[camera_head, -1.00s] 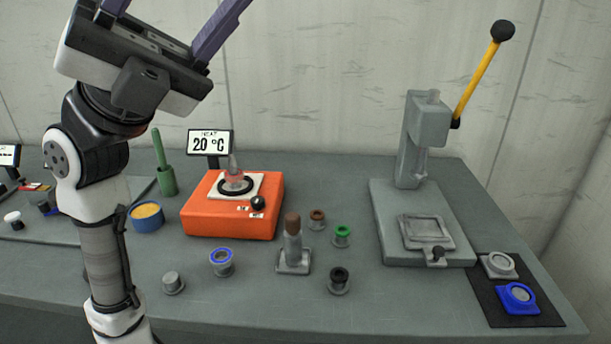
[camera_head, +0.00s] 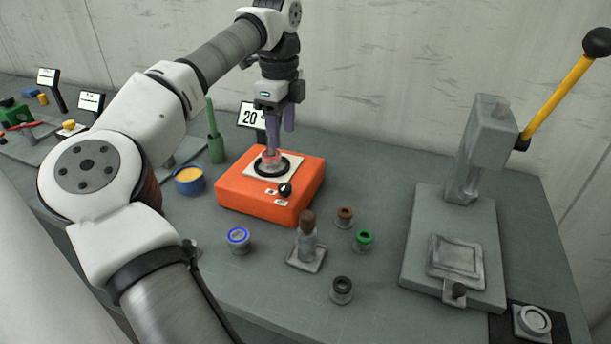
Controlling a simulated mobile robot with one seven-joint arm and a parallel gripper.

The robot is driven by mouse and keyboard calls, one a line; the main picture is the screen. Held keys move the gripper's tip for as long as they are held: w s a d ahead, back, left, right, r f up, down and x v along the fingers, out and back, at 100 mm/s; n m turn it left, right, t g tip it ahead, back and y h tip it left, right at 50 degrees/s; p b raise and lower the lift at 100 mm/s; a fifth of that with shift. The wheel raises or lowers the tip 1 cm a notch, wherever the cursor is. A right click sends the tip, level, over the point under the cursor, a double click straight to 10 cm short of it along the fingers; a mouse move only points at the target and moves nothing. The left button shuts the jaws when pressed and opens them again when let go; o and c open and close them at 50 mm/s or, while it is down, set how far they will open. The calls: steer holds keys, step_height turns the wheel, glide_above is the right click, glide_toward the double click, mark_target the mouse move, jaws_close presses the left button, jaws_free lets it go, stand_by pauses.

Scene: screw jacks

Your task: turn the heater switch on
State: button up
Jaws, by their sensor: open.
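The orange heater (camera_head: 256,204) stands on the grey bench with a white plate and a dark ring on its top. Its switch, a black knob (camera_head: 285,190), sits at the front right of the top, beside small white labels. A small clear and reddish vessel (camera_head: 271,162) stands in the ring. My gripper (camera_head: 281,138) points down above the back of the heater, just above and behind the vessel, apart from the knob. It is open, seen nearly side-on, and I see nothing held between its fingers. The display (camera_head: 249,116) behind reads 20, partly hidden by my gripper.
A blue pot (camera_head: 188,181) and a green-handled tool (camera_head: 214,146) stand left of the heater. A stamp with a brown grip (camera_head: 307,241) and several small ringed cups stand in front. A grey press (camera_head: 480,165) with a yellow lever is at right.

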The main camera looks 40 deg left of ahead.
mark_target(285, 186)
step_height(285, 186, down, 14)
steer(key=p, duration=0.3)
steer(key=shift+r, duration=0.2)
steer(key=c, duration=1)
